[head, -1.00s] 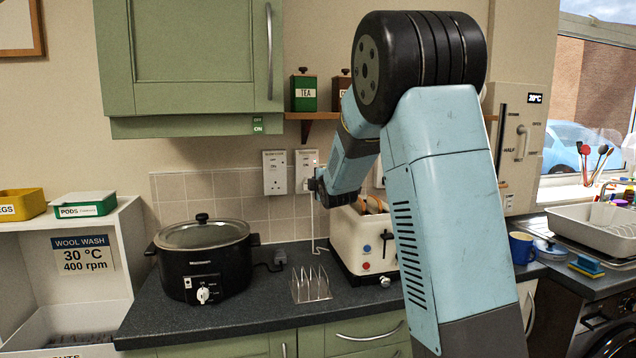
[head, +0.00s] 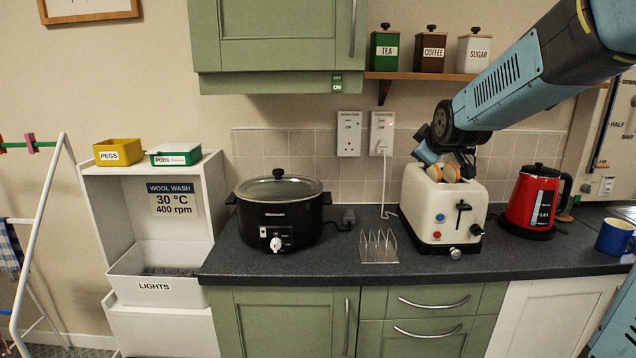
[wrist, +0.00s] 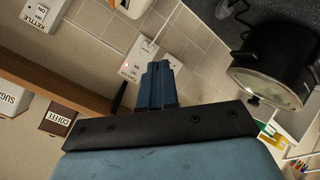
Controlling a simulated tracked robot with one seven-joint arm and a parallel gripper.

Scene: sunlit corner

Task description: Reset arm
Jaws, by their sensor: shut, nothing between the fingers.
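My arm (head: 530,78) reaches in from the upper right of the head view, its wrist (head: 445,125) above and behind the cream toaster (head: 420,205). My gripper (wrist: 158,85) shows in the wrist view as two blue fingers pressed together, shut and empty. The fingers appear in front of a white wall socket (wrist: 142,62); I cannot tell whether they touch anything. In the head view the fingertips are not clear among the wrist parts near the toaster's top.
Bread stands in the toaster slots. A red kettle (head: 533,200) stands right, a wire rack (head: 379,246) and black slow cooker (head: 281,213) left, on the dark counter (head: 330,262). A shelf (head: 420,75) holds tea, coffee and sugar tins. Counter front is partly clear.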

